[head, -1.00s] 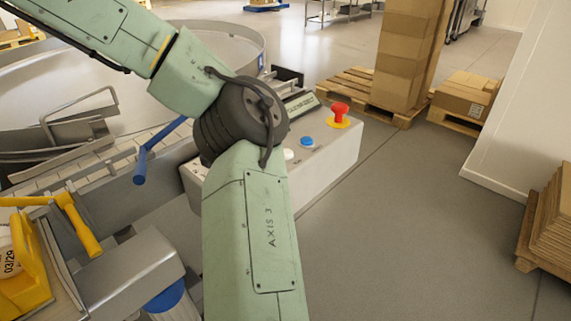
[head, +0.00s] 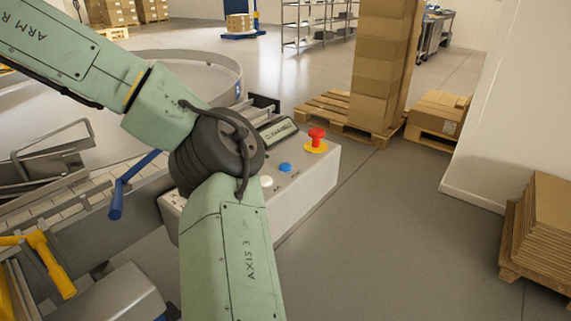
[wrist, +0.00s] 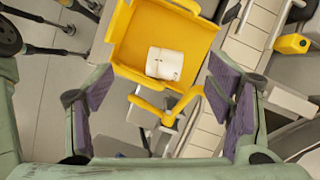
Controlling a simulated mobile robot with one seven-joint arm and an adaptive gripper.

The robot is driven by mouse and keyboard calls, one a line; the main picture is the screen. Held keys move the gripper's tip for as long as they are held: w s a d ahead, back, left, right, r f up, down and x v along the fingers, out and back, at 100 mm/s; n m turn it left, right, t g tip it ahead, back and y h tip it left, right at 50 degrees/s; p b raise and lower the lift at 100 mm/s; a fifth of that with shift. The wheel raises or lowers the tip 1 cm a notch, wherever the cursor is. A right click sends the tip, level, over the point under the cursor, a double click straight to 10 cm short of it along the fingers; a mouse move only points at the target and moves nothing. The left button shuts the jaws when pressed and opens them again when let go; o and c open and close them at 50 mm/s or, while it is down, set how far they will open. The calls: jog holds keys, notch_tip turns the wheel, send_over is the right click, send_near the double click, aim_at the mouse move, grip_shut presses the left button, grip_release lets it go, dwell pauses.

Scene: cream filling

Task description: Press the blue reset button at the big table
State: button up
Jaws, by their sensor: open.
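The blue button (head: 285,167) sits on top of a light grey control box (head: 305,190) in the head view. A white button (head: 266,181) is beside it on the left, and a red mushroom button on a yellow base (head: 316,140) is to its right. My green arm crosses the left of the head view, and its elbow partly covers the box. My gripper (wrist: 165,115) shows only in the wrist view, open and empty, with its purple-padded fingers wide apart. It is above a yellow tray (wrist: 130,50) holding a white cylinder (wrist: 164,63). The blue button is not in the wrist view.
A big round table (head: 215,75) with a raised rim stands behind my arm. A blue lever (head: 128,183) and a yellow handle (head: 50,265) stick up at the left. Stacked cartons (head: 378,70) on a pallet stand beyond the box. The floor right of the box is clear.

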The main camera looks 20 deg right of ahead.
grip_shut()
dwell(0.8)
dwell(1.2)
